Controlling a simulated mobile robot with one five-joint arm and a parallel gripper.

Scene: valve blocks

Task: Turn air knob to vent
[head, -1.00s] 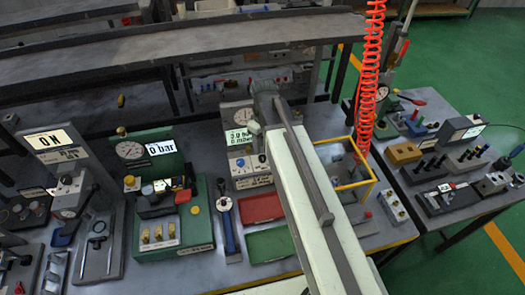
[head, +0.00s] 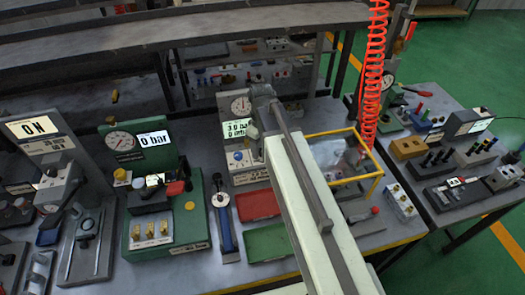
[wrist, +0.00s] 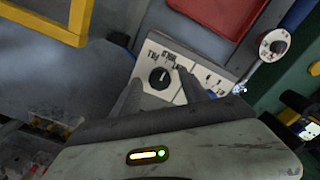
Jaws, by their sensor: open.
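A black round knob (wrist: 159,77) sits on a pale panel (wrist: 150,98) with printed labels, in the middle of the wrist view. The lettering is too small to read surely, so I cannot tell the knob's setting. My gripper (wrist: 158,88) is open, with one finger on each side of the knob; I cannot tell whether they touch it. In the head view my arm covers this spot and the fingers are hidden. A pale gauge station (head: 240,130) with a lit readout and a blue knob (head: 238,156) stands just left of my arm.
A red tray (head: 257,204) and a green tray (head: 268,243) lie left of my arm. A blue-handled tool (head: 226,225) and a green "0 bar" station (head: 116,160) are further left. A yellow frame (head: 368,190) and a hanging red coiled hose (head: 374,75) are on the right.

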